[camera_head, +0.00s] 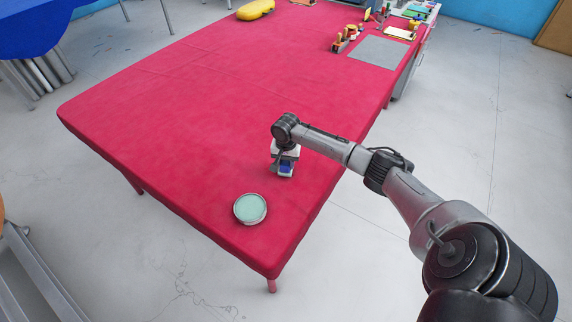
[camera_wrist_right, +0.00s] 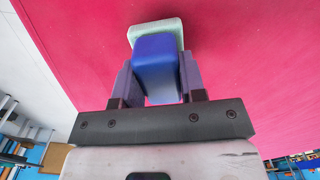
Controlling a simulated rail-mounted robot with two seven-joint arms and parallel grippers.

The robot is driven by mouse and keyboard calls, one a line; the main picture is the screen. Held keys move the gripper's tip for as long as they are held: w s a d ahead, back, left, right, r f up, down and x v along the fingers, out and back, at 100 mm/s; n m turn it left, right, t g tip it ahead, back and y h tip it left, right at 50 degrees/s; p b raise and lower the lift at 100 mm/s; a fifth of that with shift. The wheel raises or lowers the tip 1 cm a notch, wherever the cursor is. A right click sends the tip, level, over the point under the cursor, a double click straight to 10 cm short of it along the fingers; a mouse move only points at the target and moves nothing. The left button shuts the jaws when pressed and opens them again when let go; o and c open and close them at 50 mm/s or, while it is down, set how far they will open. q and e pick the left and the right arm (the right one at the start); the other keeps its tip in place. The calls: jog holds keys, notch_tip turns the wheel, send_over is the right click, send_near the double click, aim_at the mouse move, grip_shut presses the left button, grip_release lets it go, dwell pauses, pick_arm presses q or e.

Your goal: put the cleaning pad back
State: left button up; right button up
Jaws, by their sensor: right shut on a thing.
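My right gripper (camera_head: 285,165) points down over the near part of the red-covered table. It is shut on the cleaning pad (camera_head: 286,170), whose blue body shows between the fingers. In the right wrist view the blue body of the pad (camera_wrist_right: 157,62) sits between both fingers of the gripper (camera_wrist_right: 156,80), with a pale green layer at its far end. I cannot tell whether the pad touches the table. A round dish (camera_head: 250,208) with a pale green inside and a light rim lies nearer the table's front corner, below and left of the gripper. My left gripper is not in view.
The red table (camera_head: 180,110) is mostly bare around the gripper and dish. A yellow case (camera_head: 255,9) lies at the far edge. A grey mat (camera_head: 378,51) and several small tools lie at the far right. The front corner drops to grey floor.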

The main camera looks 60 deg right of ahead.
jog(key=shift+f, duration=0.55)
jog(key=o, duration=0.8)
jog(key=shift+f, duration=0.1)
notch_tip(320, 180, up, 11)
jog(key=shift+r+p, duration=0.1)
jog(key=shift+p, duration=1)
jog(key=shift+r, duration=0.55)
